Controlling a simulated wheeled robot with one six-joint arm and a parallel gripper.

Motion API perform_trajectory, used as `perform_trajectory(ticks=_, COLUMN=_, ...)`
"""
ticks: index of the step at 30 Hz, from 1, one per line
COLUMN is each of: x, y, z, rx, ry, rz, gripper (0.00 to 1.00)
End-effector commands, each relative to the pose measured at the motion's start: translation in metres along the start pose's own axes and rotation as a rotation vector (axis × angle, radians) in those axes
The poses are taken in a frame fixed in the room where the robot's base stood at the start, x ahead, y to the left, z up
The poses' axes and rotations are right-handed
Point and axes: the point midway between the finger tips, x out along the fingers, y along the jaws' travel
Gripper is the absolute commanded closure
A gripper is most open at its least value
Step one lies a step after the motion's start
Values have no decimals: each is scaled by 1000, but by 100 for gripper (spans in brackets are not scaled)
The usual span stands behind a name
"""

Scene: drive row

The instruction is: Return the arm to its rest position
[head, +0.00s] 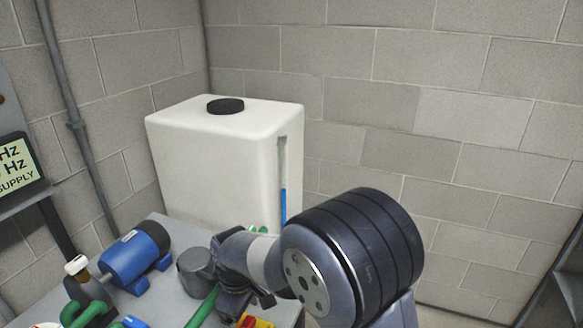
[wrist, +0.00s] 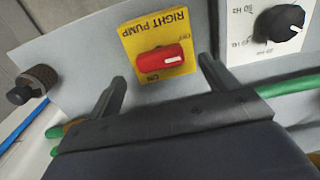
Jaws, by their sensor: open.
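My arm reaches forward and down from the lower right of the head view, bent at a large dark joint (head: 350,255). My gripper (wrist: 162,70) is open and empty. In the wrist view its two fingers stand apart, either side of and just below a red switch handle (wrist: 160,59) on a yellow plate marked RIGHT PUMP. The fingers do not appear to touch the handle. The handle has a white mark at its right end; ON and OFF labels lie below and above it. In the head view the gripper is partly hidden behind my arm.
A white tank (head: 215,160) with a black cap stands behind the bench. A blue motor (head: 135,255) and green pipes (head: 88,314) are at left. A black knob (wrist: 280,22) sits right of the switch; a dark fitting (wrist: 33,85) is at left. The block wall at right is clear.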

Motion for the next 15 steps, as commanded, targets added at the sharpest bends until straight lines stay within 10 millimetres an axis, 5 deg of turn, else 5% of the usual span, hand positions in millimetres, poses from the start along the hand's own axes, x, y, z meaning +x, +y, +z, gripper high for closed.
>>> perform_trajectory(ticks=10, x=-72, y=0, z=0, rx=-1, ry=4, rz=3, gripper=18)
perform_trajectory(ticks=15, x=-32, y=-1, z=1, rx=0, ry=-5, rz=-3, gripper=18)
